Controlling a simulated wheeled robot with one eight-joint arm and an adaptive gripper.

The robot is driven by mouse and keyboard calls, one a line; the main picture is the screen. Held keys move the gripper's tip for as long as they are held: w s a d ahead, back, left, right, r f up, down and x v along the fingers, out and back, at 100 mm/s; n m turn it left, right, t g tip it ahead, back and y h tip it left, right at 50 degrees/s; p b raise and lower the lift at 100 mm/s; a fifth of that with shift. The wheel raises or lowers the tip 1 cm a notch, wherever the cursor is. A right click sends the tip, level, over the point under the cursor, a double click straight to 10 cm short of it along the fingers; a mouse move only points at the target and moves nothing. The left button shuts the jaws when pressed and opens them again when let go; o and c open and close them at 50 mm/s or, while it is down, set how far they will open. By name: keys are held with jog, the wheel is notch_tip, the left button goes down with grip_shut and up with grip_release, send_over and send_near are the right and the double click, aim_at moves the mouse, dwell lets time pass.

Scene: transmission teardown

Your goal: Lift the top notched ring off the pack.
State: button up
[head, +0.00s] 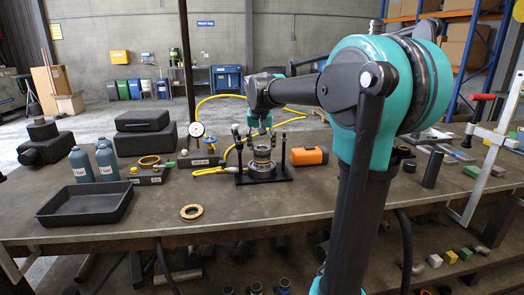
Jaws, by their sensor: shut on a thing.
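The pack (262,165) is a short upright stack of rings in a dark fixture (258,180) with thin uprights, at the middle of the bench. My gripper (262,138) points down directly over the pack, its fingers at the top of the stack. It is shut on the top notched ring, which is small and mostly hidden by the fingers. I cannot tell whether there is a gap between that ring and the rings below.
An empty black tray (88,218) and blue-grey bottles (106,160) stand at left. A dial gauge (197,131) and yellow hose (217,172) are left of the fixture; an orange cylinder (310,156) is close at its right. The front middle of the bench (300,205) is clear.

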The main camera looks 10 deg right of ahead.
jog(key=shift+c, duration=0.9)
